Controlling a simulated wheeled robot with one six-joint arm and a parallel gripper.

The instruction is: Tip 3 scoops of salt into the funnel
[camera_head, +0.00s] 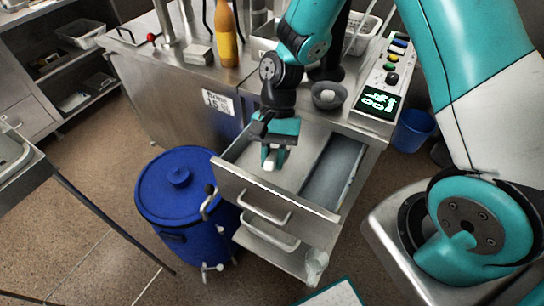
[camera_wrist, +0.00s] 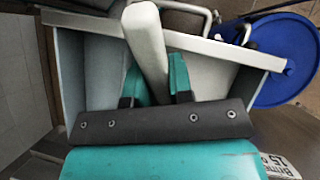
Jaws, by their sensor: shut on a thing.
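My gripper (camera_head: 272,158) is over the open steel drawer (camera_head: 235,187), pointing down. Its teal fingers are shut on a pale grey bar with a rounded end (camera_wrist: 146,40), which looks like a handle. In the wrist view the bar stands between the fingers and reaches past the drawer's front edge in the picture. In the head view only its pale tip shows, and I cannot tell whether it is a scoop. A small dark grey bowl (camera_head: 318,99) with a whitish lump stands on the counter behind the drawer. I cannot make out a funnel or loose salt for sure.
A blue lidded drum (camera_head: 180,212) stands left of the drawer. A control panel (camera_head: 378,100) with coloured buttons and an orange bottle (camera_head: 227,40) are on the counter. The drawer's right part looks empty.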

